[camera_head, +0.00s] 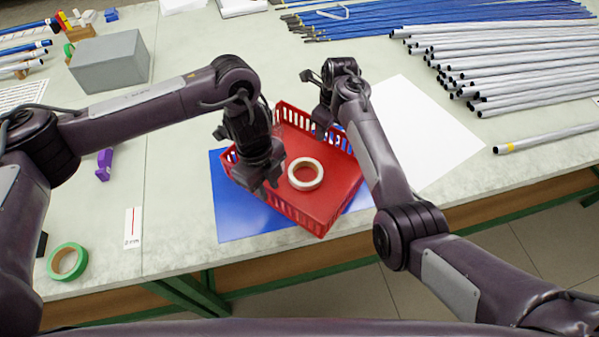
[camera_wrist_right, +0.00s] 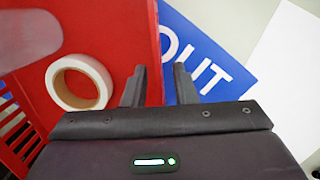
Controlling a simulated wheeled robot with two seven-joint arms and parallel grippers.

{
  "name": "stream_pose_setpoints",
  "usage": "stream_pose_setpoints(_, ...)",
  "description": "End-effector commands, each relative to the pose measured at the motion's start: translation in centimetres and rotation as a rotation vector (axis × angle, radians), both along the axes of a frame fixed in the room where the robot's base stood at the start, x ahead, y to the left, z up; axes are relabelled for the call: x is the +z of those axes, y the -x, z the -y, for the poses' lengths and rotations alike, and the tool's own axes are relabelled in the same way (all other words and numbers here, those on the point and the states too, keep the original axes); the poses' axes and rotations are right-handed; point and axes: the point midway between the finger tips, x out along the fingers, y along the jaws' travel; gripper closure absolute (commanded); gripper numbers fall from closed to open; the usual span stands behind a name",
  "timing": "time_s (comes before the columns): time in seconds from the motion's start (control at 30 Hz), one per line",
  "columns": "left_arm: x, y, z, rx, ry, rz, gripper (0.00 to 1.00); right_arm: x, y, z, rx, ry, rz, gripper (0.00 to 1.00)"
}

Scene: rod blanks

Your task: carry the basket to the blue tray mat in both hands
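The red basket (camera_head: 335,196) is over the blue tray mat (camera_head: 240,218) and holds a cream tape roll (camera_head: 305,174). Mat shows past its left and right sides; I cannot tell whether the basket rests on it. My left gripper (camera_head: 264,186) is at the basket's left wall; its fingers are too dark to judge. My right gripper (camera_head: 321,128) is at the far right wall. In the right wrist view its fingers (camera_wrist_right: 158,86) are apart, one over the red basket (camera_wrist_right: 110,30) and one over the blue mat (camera_wrist_right: 205,45) with white lettering, with the basket's edge between them.
A white sheet (camera_head: 425,130) lies right of the basket. Grey rods (camera_head: 510,60) and blue rods (camera_head: 400,18) lie at the back right. A grey box (camera_head: 110,62), purple clamp (camera_head: 104,164) and green tape roll (camera_head: 67,262) are on the left. The table's front edge is close below the mat.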

Motion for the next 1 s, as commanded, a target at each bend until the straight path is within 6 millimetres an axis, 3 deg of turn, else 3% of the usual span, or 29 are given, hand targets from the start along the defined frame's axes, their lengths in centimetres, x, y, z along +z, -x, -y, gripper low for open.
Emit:
stream_pose_setpoints(0.1, 2.7, -0.4, -0.3, -0.001, -0.001, 0.007, 0.75, 0.0, 0.0, 0.0, 0.000, 0.000, 0.000, 0.75)
stream_pose_setpoints(0.3, 6.2, -0.6, -0.6, -0.001, -0.001, 0.005, 0.75, 0.0, 0.0, 0.0, 0.000, 0.000, 0.000, 0.75)
stream_pose_setpoints(0.6, 8.4, -0.6, -0.8, 0.001, 0.000, 0.000, 0.75, 0.3, 0.0, 0.0, 0.000, 0.001, 0.001, 0.75)
stream_pose_setpoints(0.77, 8.5, -0.6, -0.8, 0.001, 0.000, 0.000, 0.75, 2.5, 0.1, 0.2, 0.000, 0.000, 0.005, 0.75)
stream_pose_setpoints(1.0, 8.4, -0.6, -0.8, 0.001, 0.000, 0.000, 0.75, 7.7, 0.4, 0.8, -0.001, 0.001, 0.004, 0.75)
